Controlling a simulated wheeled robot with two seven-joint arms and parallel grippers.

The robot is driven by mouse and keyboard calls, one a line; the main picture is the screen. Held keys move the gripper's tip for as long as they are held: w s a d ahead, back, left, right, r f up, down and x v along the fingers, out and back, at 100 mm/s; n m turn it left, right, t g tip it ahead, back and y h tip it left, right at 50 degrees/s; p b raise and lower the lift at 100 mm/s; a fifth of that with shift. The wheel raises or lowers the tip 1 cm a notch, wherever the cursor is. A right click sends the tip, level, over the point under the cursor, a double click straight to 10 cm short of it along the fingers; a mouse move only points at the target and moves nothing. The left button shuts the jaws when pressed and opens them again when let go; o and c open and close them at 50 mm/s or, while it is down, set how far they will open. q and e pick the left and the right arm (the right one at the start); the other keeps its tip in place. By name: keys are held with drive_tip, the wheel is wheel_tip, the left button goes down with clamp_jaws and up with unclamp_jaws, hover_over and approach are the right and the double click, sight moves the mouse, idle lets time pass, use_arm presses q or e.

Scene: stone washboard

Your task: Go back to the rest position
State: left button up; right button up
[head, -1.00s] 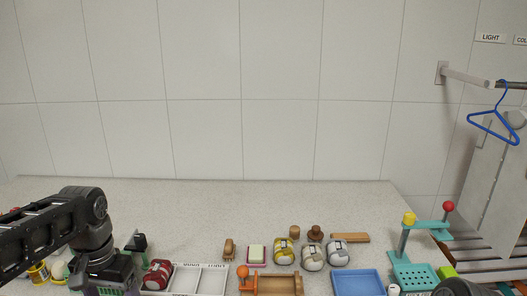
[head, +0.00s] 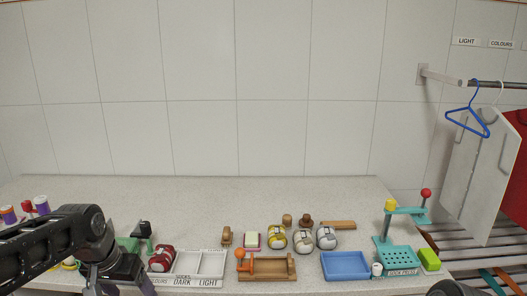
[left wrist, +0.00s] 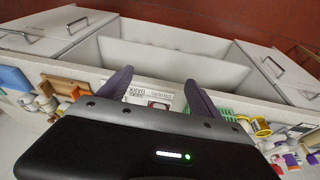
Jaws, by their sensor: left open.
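My left gripper (head: 120,288) is at the lower left of the head view, low over the front of the counter, its fingertips partly cut off by the frame edge. In the left wrist view its two purple fingers (left wrist: 158,88) stand wide apart with nothing between them. My right gripper is not visible; only a dark part of my right arm shows at the bottom right.
The white sock tray (head: 212,262), wooden holder (head: 280,262), blue tray (head: 345,262) and teal sock press (head: 402,260) line the counter front. Several rolled socks (head: 303,243) sit behind. A blue hanger (head: 463,117) hangs at right. The counter's back (head: 220,195) is clear.

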use_arm(q)
drive_tip(key=w+d+f+t+h, duration=0.1)
drive_tip(key=w+d+f, duration=0.1)
drive_tip(key=d+f, duration=0.3)
drive_tip(key=w+d+f+t+h, duration=0.1)
drive_tip(key=w+d+f, duration=0.2)
drive_tip(key=f, duration=0.4)
drive_tip(key=s+d+f+n, duration=0.1)
drive_tip(key=s+d+f, duration=0.15)
drive_tip(key=f, duration=0.35)
drive_tip(key=s+d+f+n, duration=0.1)
drive_tip(key=s+d+f, duration=0.1)
drive_tip(key=d+f, duration=0.3)
drive_tip(key=s+d+f+g, duration=0.2)
drive_tip(key=s+d+f, duration=0.1)
drive_tip(key=s+f, duration=0.5)
drive_tip(key=s+d+f+g+h, duration=0.1)
drive_tip(key=s+d+f, duration=0.3)
drive_tip(key=s+f, duration=0.4)
drive_tip(key=s+g, duration=0.1)
drive_tip(key=s, duration=0.5)
drive_tip(key=shift+s+d+g+h, duration=0.15)
drive_tip(key=shift+s+g+h, duration=0.15)
drive_tip(key=shift+g, duration=0.1)
